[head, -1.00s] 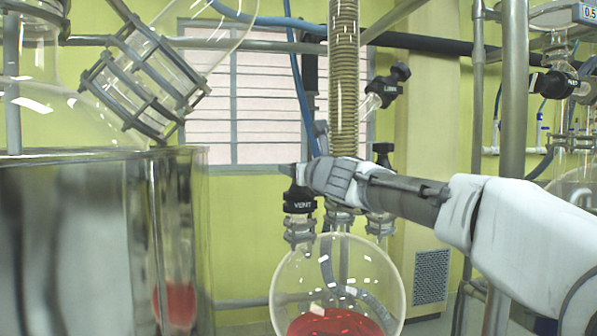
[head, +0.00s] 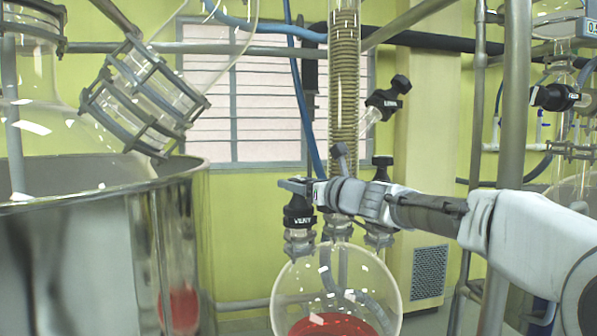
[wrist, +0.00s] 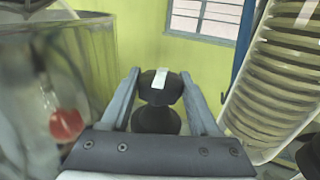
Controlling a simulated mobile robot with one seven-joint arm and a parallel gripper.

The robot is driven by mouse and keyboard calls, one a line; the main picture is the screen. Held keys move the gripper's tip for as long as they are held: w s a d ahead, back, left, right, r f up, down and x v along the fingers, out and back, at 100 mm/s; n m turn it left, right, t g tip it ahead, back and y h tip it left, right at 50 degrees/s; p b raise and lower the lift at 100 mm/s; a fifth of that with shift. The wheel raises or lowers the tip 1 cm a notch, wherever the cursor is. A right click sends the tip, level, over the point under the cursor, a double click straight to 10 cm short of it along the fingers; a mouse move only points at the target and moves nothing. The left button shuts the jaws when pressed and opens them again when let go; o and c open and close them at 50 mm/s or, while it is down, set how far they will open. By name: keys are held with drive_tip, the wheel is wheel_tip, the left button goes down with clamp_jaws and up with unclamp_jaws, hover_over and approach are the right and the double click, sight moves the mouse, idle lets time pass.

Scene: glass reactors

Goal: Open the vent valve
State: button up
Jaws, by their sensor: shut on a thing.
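The vent valve (head: 298,214) is a black knob marked VENT on the left neck of the round glass flask (head: 335,290), which holds red liquid. My gripper (head: 297,187) reaches in from the right and is at the top of this knob. In the wrist view the black knob (wrist: 160,88), with a pale patch on top, stands between the two fingers of my gripper (wrist: 161,84). The fingers are shut on it; the exact contact is hard to see.
A coiled glass condenser (head: 344,85) rises above the flask, close to my gripper. A black valve (head: 388,96) sits on a side arm to the right. A large metal vessel (head: 100,245) stands at the left. A vertical steel pole (head: 515,95) is at the right.

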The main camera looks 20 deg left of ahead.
drive_tip(key=shift+r+n+g+y+p, duration=0.25)
drive_tip(key=shift+n+g+y+p, duration=0.65)
drive_tip(key=shift+g+p, duration=0.85)
drive_tip(key=n+g+y+p, duration=0.1)
drive_tip(key=n+g+p, duration=0.1)
drive_tip(key=p, duration=0.5)
drive_tip(key=shift+n+g, duration=0.3)
drive_tip(key=shift+g, duration=0.15)
drive_tip(key=shift+f+n+g+p, duration=0.2)
drive_tip(key=shift+n+g+p, duration=0.15)
drive_tip(key=shift+p, duration=0.45)
drive_tip(key=o, duration=1.1)
drive_tip(key=shift+f, duration=0.15)
